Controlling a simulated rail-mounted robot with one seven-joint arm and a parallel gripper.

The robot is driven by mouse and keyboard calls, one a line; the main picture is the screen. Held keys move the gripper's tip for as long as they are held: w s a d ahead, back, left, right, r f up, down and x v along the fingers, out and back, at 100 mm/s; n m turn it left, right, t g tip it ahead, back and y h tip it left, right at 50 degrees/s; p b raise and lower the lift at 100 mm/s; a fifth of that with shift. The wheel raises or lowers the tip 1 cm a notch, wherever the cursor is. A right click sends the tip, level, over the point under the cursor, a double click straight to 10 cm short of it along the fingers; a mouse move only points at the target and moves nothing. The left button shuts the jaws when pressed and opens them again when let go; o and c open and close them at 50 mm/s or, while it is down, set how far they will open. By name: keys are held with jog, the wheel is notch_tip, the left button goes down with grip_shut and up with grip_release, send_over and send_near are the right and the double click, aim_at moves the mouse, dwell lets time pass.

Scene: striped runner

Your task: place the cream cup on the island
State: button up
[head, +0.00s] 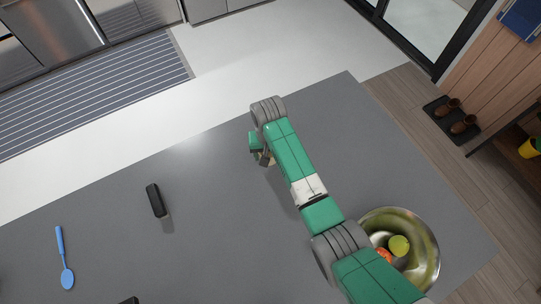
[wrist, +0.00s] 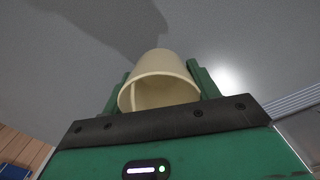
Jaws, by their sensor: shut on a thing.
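The cream cup (wrist: 160,62) is between the two green fingers of my gripper (wrist: 158,86) in the wrist view, with its open rim towards the camera. My gripper is shut on the cup. In the head view, my gripper (head: 262,152) is over the grey island (head: 220,215), near its far edge, and my arm hides nearly all of the cup. I cannot tell whether the cup touches the island top.
A metal bowl (head: 430,255) with fruit stands at the right, partly behind my arm. The island top between the black object and my gripper is clear.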

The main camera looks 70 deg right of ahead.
aim_at(270, 156)
jog(key=shift+d, duration=0.15)
jog(key=shift+d+f, duration=0.15)
jog(key=shift+f, duration=0.75)
jog(key=shift+d+f, duration=0.15)
jog(key=shift+f, duration=0.75)
jog(key=shift+s+f+b, duration=0.1)
jog(key=shift+b, duration=0.2)
jog(key=o, duration=1.1)
notch_tip(270, 156, up, 12)
jog(key=shift+r+p, duration=0.15)
jog(key=shift+p, duration=0.7)
